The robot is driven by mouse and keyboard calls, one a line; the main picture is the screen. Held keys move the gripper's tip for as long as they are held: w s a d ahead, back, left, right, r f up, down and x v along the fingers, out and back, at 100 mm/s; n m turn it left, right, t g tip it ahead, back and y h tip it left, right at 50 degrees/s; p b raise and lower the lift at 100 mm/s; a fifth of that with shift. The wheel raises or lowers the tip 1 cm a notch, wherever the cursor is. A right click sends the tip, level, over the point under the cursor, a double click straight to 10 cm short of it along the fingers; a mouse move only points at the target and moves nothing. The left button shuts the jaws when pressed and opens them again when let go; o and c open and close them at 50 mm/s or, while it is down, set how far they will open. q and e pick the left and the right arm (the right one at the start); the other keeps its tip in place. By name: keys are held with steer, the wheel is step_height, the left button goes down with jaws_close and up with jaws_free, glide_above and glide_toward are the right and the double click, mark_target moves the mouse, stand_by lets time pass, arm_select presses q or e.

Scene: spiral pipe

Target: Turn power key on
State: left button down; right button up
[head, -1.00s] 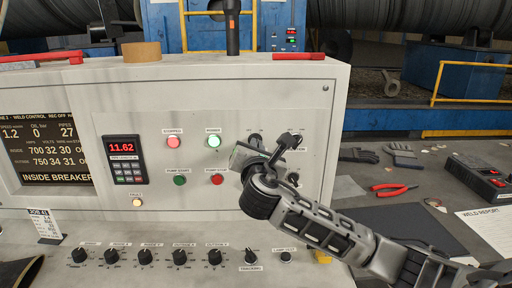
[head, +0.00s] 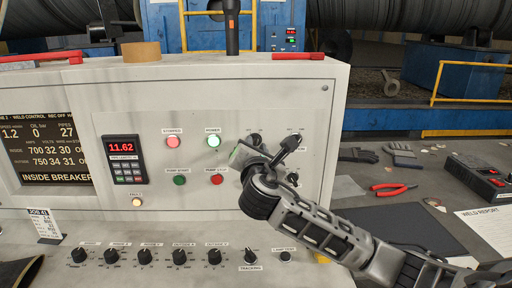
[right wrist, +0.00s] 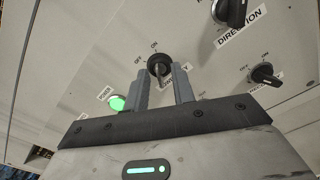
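The power key (right wrist: 158,66) is a black rotary knob on the pale panel, with OFF and ON printed above it in the right wrist view. In the head view my right gripper (head: 256,160) is at the panel's right part and hides most of the key. The key's exact setting is hard to read. The green POWER lamp (head: 214,141) is lit; it also shows in the right wrist view (right wrist: 117,103). My left gripper is not in view.
The DIRECTION knob (right wrist: 230,10) and another OFF/ON knob (right wrist: 265,75) sit close to my right gripper. A red lamp (head: 172,142) and pump buttons are to the left. A row of knobs (head: 145,256) lines the lower ledge. Red pliers (head: 389,190) lie on the right table.

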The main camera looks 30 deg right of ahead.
arm_select(q)
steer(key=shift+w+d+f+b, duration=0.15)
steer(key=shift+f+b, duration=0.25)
steer(key=shift+b, duration=0.6)
arm_select(e)
steer(key=v, duration=1.6)
